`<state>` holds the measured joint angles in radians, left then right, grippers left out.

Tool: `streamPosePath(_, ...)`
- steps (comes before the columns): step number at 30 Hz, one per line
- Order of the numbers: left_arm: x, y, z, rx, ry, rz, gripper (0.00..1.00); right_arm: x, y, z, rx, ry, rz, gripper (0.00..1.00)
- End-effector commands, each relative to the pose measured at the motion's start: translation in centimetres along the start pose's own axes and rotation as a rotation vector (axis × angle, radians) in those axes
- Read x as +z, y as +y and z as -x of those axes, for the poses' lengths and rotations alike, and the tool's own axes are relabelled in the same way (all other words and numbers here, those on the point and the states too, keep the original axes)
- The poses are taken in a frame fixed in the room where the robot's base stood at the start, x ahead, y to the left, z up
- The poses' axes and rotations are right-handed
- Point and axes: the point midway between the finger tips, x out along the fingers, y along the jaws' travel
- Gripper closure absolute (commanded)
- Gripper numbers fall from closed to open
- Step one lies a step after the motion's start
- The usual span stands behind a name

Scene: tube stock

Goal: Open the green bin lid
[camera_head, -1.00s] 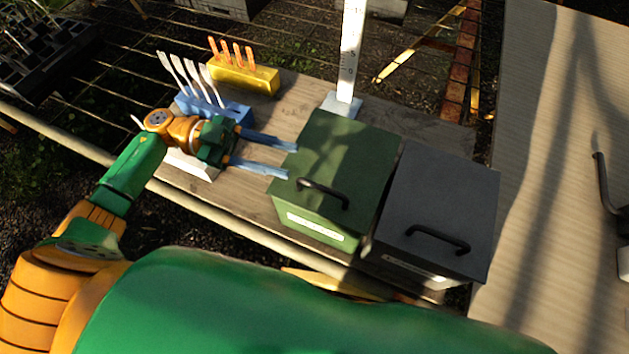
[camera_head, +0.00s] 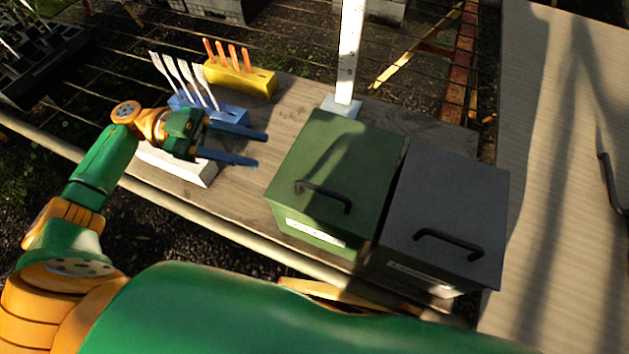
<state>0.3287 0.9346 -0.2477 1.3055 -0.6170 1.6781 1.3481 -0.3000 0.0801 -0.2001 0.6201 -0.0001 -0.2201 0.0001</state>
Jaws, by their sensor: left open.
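The green bin (camera_head: 320,240) stands on the wooden bench, with its green lid (camera_head: 342,165) shut flat on top. A dark bar handle (camera_head: 324,195) is fixed near the lid's front edge. My left gripper (camera_head: 262,149) is open and empty, its two blue fingers pointing right toward the bin. The fingertips are apart from the bin, a little left of its lid. My right gripper is not in view.
A grey lidded bin (camera_head: 442,220) stands close on the right. A white measuring post (camera_head: 349,55) rises behind the green bin. A blue holder (camera_head: 232,114) with white tools, a yellow holder (camera_head: 250,82) with orange tools and a white block (camera_head: 190,168) are around my left gripper.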

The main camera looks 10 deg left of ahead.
Motion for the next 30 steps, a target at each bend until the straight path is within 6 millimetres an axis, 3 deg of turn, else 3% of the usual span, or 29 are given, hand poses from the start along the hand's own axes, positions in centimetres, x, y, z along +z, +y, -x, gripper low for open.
streamPosePath(5,-3.2,-0.4,0.0,0.003,-0.006,-0.004,0.58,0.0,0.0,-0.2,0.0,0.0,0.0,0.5)
streamPosePath(13,-9.8,2.8,-2.7,0.009,-0.007,0.009,0.58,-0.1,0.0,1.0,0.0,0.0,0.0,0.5)
streamPosePath(19,-11.2,4.3,-3.8,0.003,0.0,0.007,0.58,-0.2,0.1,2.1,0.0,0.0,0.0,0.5)
streamPosePath(22,-13.2,6.0,-5.0,-0.001,0.006,0.002,0.58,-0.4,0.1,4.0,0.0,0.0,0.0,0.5)
streamPosePath(30,-14.9,9.1,-7.0,-0.001,0.001,0.0,0.58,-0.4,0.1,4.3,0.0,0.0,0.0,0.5)
